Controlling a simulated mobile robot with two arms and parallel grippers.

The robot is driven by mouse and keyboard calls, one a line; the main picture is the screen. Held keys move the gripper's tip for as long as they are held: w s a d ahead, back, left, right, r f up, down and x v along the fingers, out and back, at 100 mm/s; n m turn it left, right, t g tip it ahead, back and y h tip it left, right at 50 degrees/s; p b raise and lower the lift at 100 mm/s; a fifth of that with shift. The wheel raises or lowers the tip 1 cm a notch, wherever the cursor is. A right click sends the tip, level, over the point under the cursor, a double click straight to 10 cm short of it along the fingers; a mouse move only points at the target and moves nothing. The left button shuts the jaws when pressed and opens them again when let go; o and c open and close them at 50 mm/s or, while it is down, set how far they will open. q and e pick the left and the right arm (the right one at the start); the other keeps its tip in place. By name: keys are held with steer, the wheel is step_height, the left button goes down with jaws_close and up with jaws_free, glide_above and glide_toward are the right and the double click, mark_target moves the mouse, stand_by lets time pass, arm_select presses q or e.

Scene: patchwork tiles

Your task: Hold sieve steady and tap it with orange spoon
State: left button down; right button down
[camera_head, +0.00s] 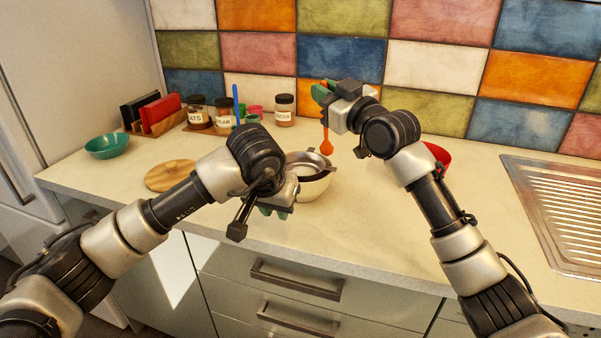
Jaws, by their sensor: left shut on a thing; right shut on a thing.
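The sieve (296,158) sits over a pale bowl (314,188) on the counter, its metal rim partly hidden by my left arm. My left gripper (274,210) is at the bowl's near left side, shut on the sieve; the grip itself is mostly hidden by the wrist. My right gripper (322,93) is above and behind the bowl, shut on the orange spoon (326,141). The spoon hangs head down near the sieve's far right rim; I cannot tell whether they touch.
Labelled jars (284,109) and a rack (154,117) stand along the back wall. A teal bowl (107,146) and a round wooden board (171,175) are at left. A red bowl (437,154) is partly behind my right arm. A sink drainer (565,205) is at right.

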steer(key=shift+f, duration=0.8)
steer(key=shift+r, duration=1.2)
steer(key=shift+f, duration=0.15)
steer(key=shift+f, duration=1.1)
steer(key=shift+r, duration=1.25)
